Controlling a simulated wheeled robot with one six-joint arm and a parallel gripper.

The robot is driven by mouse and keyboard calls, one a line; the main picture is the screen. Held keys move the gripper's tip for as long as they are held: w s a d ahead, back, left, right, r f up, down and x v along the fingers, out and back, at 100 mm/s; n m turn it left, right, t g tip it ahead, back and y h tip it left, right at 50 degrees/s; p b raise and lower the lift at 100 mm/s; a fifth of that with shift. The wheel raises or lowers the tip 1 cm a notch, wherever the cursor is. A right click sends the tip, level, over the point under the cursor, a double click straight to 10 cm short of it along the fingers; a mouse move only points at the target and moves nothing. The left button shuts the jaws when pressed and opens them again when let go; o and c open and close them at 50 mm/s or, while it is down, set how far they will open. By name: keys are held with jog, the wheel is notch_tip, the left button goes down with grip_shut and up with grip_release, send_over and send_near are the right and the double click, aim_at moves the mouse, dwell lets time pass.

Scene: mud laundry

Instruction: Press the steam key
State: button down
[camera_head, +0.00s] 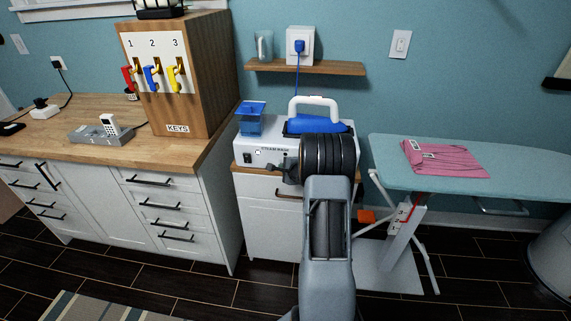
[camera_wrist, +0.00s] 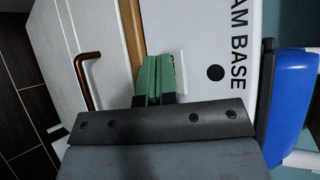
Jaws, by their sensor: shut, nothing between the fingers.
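The steam base (camera_head: 262,156) is a white box with dark lettering on a small cabinet; part of the lettering shows large in the wrist view (camera_wrist: 235,45). A round black dot (camera_wrist: 215,72) is on its front face. A small pale raised rectangle (camera_wrist: 181,72), which may be the steam key, sits below the dot, partly hidden behind my fingers. My gripper (camera_head: 284,168) is shut and empty at the base's lower front. Its green fingertips (camera_wrist: 155,75) overlap the rectangle's edge in the wrist view; I cannot tell whether they touch it.
A blue and white iron (camera_head: 316,122) rests on top of the base, beside a blue tank (camera_head: 250,118). A wooden key box (camera_head: 205,75) stands on the left counter. An ironing board (camera_head: 520,178) with folded pink cloth (camera_head: 445,158) is at right.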

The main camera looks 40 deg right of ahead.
jog(key=shift+w, duration=0.1)
dwell(0.5)
jog(key=shift+s+a+p, duration=0.35)
jog(key=shift+s+p, duration=0.05)
jog(key=shift+p, duration=0.1)
jog(key=shift+s, duration=0.1)
jog(key=s+a+p, duration=0.1)
jog(key=s+a, duration=0.3)
jog(key=shift+s, duration=0.1)
dwell(0.5)
dwell(0.5)
